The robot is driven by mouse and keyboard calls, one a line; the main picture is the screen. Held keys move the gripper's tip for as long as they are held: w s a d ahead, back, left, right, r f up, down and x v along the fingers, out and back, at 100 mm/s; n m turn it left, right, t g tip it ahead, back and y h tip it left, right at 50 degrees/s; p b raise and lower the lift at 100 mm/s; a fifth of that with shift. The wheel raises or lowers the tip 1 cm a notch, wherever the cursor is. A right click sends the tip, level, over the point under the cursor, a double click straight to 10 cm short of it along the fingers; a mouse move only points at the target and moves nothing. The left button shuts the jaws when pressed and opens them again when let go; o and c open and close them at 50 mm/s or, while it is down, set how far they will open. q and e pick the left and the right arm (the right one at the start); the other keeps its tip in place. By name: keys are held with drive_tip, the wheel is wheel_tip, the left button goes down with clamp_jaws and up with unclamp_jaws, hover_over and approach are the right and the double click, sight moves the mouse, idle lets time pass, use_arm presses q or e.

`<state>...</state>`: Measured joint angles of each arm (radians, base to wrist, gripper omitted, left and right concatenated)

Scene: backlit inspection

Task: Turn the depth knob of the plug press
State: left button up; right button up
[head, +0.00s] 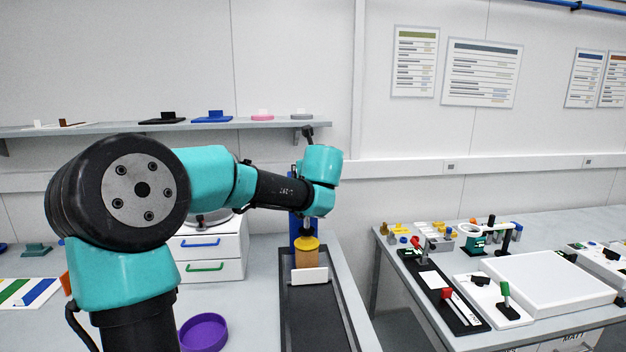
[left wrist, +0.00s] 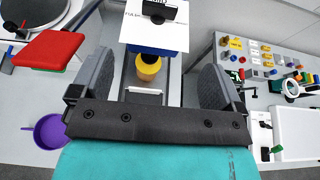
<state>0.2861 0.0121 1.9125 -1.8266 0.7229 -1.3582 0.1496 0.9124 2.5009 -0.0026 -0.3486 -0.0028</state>
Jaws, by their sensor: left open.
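The plug press (head: 296,228) stands on the bench, with a blue column, a yellow round part (head: 306,243) and a tan cylinder below it. Its upper part is hidden behind my left wrist in the head view. In the left wrist view, a white label plate (left wrist: 140,34) with a black knob-like part (left wrist: 157,12) shows at the top, above the yellow part (left wrist: 148,68). I cannot tell for sure that the black part is the depth knob. My left gripper (left wrist: 155,65) is open and empty, its fingers apart on either side of the press. My right gripper is not in view.
A purple bowl (head: 204,333) and white drawers (head: 212,262) stand to the left. A red pad (left wrist: 48,50) shows left of my fingers. A second bench (head: 460,335) with several fixtures stands at right, across a gap.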

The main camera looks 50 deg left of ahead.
use_arm(q)
drive_tip(key=x, duration=1.7)
drive_tip(key=shift+a+f, duration=0.15)
drive_tip(key=shift+a, duration=0.05)
drive_tip(key=c, duration=0.9)
